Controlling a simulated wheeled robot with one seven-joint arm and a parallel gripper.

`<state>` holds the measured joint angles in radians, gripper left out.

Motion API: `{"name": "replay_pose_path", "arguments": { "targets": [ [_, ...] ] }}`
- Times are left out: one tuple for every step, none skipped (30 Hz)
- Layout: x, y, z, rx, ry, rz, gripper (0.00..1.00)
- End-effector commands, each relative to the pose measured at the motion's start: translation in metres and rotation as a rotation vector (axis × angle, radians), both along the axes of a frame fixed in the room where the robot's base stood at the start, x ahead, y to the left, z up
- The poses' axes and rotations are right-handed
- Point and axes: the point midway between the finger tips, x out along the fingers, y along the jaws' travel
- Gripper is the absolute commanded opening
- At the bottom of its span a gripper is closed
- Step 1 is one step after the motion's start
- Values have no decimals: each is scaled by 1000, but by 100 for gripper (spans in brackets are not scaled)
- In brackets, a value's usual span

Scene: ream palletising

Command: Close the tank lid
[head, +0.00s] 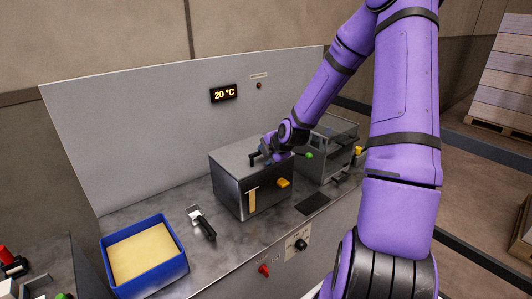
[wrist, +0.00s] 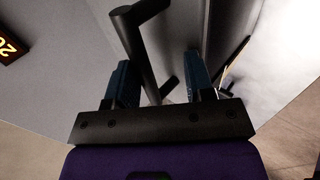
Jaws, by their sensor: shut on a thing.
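The tank (head: 231,192) is a grey metal box on the bench, with a yellow strip gauge and a yellow tap on its front. Its lid (head: 235,153) lies flat or nearly flat across the top; I cannot tell whether a small gap is left. A black bar handle (head: 254,159) stands on the lid. My gripper (head: 267,151) is at the handle, low over the lid. In the wrist view the two blue fingers of my gripper (wrist: 158,82) stand either side of the dark handle bar (wrist: 132,35), shut on it. The arm hides the tank's back right.
A blue tray with a yellow filling (head: 182,268) and a black-handled tool (head: 204,224) stand left of the tank. A metal frame unit (head: 335,135) stands close on its right. A grey back panel (head: 130,130) with a 20 °C display (head: 223,93) rises behind.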

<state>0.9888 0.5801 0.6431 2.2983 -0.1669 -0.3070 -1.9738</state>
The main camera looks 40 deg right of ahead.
Motion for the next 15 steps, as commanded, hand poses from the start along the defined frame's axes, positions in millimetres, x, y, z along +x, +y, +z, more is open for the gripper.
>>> {"name": "replay_pose_path", "arguments": {
  "targets": [
    [-6, 0, -6, 7, 18, -2, 42],
    [-6, 0, -6, 7, 17, -2, 42],
    [-6, 0, -6, 7, 17, -2, 42],
    [-6, 0, -6, 7, 17, -2, 42],
    [-6, 0, -5, 7, 17, -2, 42],
    [-7, 0, -4, 7, 17, -2, 42],
    [-8, -1, -3, 7, 16, -2, 42],
    [-9, -1, -1, 6, 16, -3, 42],
    [-12, -1, 2, 6, 15, -2, 42],
    [-14, -1, 4, 6, 15, -4, 42],
    [-17, -2, 8, 5, 13, -4, 42],
    [-20, -2, 12, 2, 12, -4, 42],
    [-24, -2, 16, 2, 12, -6, 42],
    [-27, -2, 19, 2, 12, -5, 42],
    [-30, -3, 24, 2, 9, -6, 42]
  ]
}}
